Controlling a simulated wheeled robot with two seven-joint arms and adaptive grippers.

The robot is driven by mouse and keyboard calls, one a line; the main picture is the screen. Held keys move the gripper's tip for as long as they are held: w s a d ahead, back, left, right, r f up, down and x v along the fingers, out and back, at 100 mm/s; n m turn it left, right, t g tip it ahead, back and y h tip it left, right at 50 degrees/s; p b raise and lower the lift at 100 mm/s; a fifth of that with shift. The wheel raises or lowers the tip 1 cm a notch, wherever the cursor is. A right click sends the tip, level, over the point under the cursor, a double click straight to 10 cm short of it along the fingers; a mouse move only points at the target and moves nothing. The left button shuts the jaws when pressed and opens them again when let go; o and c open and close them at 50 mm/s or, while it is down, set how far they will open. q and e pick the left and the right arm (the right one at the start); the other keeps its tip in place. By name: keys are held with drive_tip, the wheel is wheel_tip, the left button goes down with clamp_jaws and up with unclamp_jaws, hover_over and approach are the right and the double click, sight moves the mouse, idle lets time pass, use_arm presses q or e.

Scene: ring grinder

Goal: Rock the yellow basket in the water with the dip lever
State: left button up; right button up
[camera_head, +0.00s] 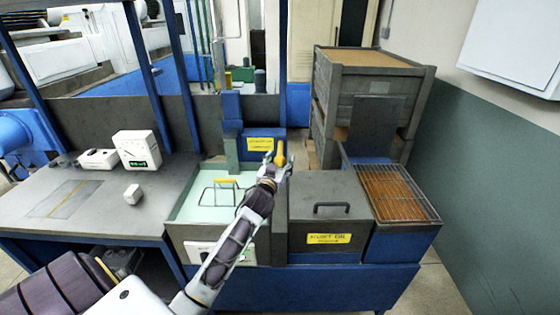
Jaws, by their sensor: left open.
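The basket (219,196) stands in the pale green water of an open tank (179,206); I see its dark wire frame and yellow top bar, while its lower part is hard to make out. A yellow knob (281,151), which looks like the dip lever's handle, stands behind the tank's right side near a blue post. My left gripper (278,165) is open, with its fingers close around or beside the knob; I cannot tell whether they touch it. My left forearm crosses the tank's front right corner and hides part of it. My right gripper is out of view.
A grey lidded box (328,194) with a black handle stands right of the tank. Beside it is a wire-topped tray (396,193). A workbench (90,212) with a white gauge box (137,149) is at left. Stacked wooden crates (374,72) stand behind right.

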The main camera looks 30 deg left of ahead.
use_arm(q)
drive_tip(key=shift+w, duration=0.25)
clamp_jaws()
idle(0.4)
drive_tip(key=shift+r, duration=0.15)
